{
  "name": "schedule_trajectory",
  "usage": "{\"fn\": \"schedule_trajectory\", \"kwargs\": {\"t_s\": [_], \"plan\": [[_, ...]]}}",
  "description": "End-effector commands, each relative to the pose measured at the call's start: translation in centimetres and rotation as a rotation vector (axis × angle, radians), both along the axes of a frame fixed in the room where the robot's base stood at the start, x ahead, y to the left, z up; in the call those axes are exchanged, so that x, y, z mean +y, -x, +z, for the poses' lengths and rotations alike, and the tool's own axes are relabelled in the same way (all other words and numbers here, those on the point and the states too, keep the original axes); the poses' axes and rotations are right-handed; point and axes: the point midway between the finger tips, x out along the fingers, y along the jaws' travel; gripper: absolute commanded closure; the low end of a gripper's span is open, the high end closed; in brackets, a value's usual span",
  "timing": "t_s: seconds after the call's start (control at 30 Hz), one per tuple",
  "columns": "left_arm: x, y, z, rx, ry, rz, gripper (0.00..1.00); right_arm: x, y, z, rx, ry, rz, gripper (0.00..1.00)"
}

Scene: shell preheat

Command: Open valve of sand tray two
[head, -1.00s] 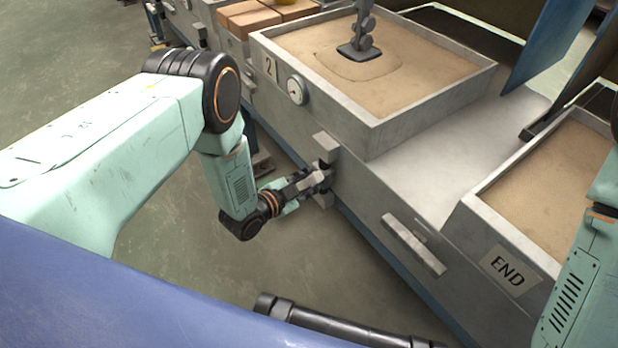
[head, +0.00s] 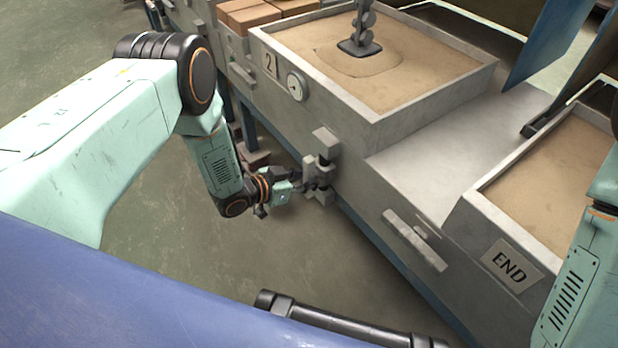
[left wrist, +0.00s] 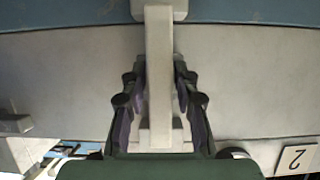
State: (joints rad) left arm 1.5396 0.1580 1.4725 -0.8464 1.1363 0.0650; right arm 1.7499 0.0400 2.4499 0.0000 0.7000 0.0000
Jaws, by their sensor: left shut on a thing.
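Sand tray two (head: 352,98) is a grey-walled tray of sand with a "2" plate (head: 269,64) and a round dial gauge (head: 296,86) on its front. The grey block-like valve (head: 326,142) is on the front face below the tray. My left gripper (head: 311,183) is shut on the valve's grey handle (head: 308,166), which stands out from the face. In the left wrist view the handle is a pale bar (left wrist: 158,85) between both fingers (left wrist: 158,110). The fingers partly hide the valve in the head view. My right gripper is out of view.
A second sand tray (head: 487,207) with an "END" plate (head: 511,266) stands at the right. Another grey handle (head: 414,240) is on the front face between them. Floor is open at the left.

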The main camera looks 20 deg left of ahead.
Motion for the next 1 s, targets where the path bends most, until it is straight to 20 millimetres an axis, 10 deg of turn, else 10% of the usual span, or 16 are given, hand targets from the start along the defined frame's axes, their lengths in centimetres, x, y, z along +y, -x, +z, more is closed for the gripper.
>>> {"fn": "schedule_trajectory", "kwargs": {"t_s": [0.43, 0.47, 0.6, 1.0], "plan": [[0.00, -0.02, 0.01, 0.007, 0.009, 0.001, 1.00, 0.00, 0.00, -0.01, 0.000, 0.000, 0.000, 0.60], [-0.01, -0.01, 0.01, 0.007, 0.009, 0.001, 0.69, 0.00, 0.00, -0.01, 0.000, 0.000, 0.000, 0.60], [-0.02, -0.01, 0.01, 0.006, 0.008, 0.001, 0.57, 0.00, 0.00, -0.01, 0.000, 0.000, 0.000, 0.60], [0.31, 0.28, 0.20, 0.006, 0.007, 0.002, 0.55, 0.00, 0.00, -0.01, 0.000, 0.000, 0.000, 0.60]]}}
